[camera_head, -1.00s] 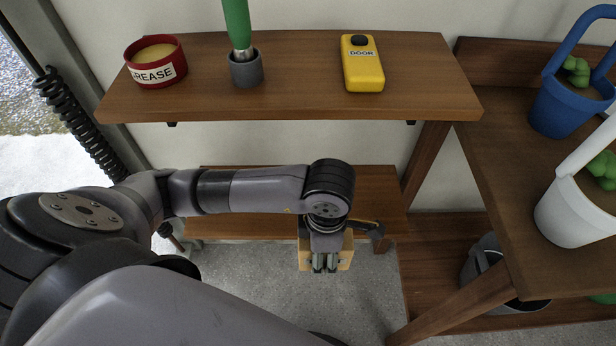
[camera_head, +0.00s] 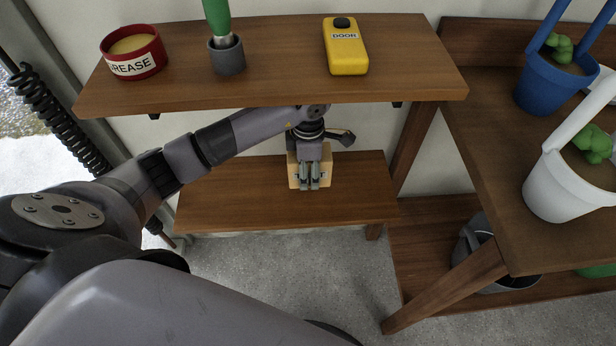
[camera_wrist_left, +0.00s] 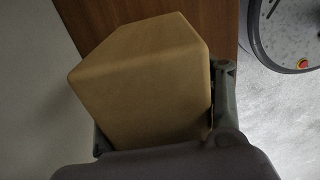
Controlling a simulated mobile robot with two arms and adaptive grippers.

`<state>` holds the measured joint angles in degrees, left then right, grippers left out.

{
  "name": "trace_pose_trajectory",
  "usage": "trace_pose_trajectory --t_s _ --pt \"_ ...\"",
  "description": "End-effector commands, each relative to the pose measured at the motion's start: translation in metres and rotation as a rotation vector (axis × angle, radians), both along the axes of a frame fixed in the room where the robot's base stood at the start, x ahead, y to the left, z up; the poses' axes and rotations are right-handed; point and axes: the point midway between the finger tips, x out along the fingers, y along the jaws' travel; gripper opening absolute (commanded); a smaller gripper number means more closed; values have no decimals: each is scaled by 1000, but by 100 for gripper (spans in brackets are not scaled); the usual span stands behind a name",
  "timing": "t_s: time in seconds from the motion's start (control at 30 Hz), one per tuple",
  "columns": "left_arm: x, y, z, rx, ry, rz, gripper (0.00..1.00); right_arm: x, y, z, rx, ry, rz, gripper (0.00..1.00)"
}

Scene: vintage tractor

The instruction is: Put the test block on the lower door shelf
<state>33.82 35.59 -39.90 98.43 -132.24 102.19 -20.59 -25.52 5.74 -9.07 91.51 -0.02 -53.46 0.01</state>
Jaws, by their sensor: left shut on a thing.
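The test block is a light wooden block (camera_head: 294,172) held in my left gripper (camera_head: 310,184). It also fills much of the left wrist view (camera_wrist_left: 145,80), with a gripper finger on either side of it. The lower door shelf (camera_head: 240,200) is a brown board below the upper shelf. In the head view the block and gripper appear over the middle-right part of this shelf. I cannot tell whether the block touches the board. Part of my left arm passes under the upper shelf's front edge. My right gripper is not in view.
The upper shelf (camera_head: 270,90) holds a red grease tin (camera_head: 133,65), a grey cup (camera_head: 227,58) with a green-handled tool, and a yellow door remote (camera_head: 346,58). A plant stand (camera_head: 490,150) with blue and white pots stands at right. The lower shelf's left part is bare.

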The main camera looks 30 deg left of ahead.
Motion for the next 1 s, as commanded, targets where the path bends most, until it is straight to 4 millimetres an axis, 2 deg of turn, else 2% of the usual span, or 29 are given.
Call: trace_pose_trajectory --t_s 0.2,0.33,0.57,0.6,1.0 --pt "-1 -1 -20 -1 3 1 21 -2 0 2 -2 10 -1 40" --pt "0 0 -39 -1 2 2 21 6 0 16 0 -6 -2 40" --pt "3 2 -41 1 -1 0 21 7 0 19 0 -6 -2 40" --pt "3 2 -42 1 0 0 58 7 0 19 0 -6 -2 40" --pt "3 2 -41 1 0 0 83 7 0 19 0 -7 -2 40"
